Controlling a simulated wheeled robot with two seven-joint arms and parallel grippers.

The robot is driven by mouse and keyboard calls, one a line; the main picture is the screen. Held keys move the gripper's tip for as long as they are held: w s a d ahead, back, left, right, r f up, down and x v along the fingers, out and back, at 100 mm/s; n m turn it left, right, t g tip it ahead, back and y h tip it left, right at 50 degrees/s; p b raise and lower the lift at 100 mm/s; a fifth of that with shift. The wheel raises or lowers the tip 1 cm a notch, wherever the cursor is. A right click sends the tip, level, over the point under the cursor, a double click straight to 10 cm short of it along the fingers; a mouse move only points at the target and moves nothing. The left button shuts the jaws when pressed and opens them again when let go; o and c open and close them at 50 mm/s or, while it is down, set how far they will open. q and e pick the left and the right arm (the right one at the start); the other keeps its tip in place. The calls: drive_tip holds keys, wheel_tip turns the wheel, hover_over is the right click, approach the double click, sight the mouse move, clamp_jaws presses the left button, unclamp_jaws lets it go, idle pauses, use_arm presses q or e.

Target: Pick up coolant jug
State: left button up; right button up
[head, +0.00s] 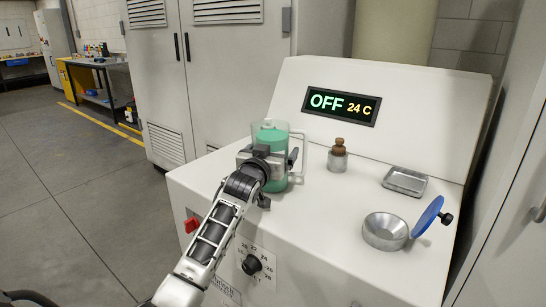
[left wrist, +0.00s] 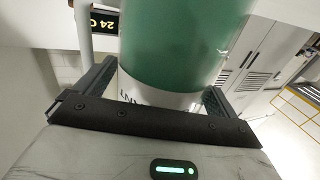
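The coolant jug (head: 270,140) is a clear vessel of green liquid with a pale handle on its right side. It stands upright over the front left of the white machine top; whether its base touches the top is hard to tell. My left gripper (head: 267,158) is at the jug's near side, with a finger on each side of it. In the left wrist view the jug (left wrist: 185,45) fills the space between the fingers (left wrist: 160,98), which appear to press against its lower white label band. My right gripper is not in view.
The machine top (head: 335,220) also holds a small brown-capped bottle (head: 338,155), a metal tray (head: 405,181), and a round metal funnel opening (head: 385,231) with a raised blue lid (head: 428,216). A display (head: 341,105) reads OFF, 24 C. Grey cabinets (head: 160,75) stand behind.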

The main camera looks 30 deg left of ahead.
use_arm(q)
drive_tip(key=c, duration=1)
drive_tip(key=shift+r, duration=0.2)
drive_tip(key=c, duration=0.5)
drive_tip(key=shift+r, duration=0.15)
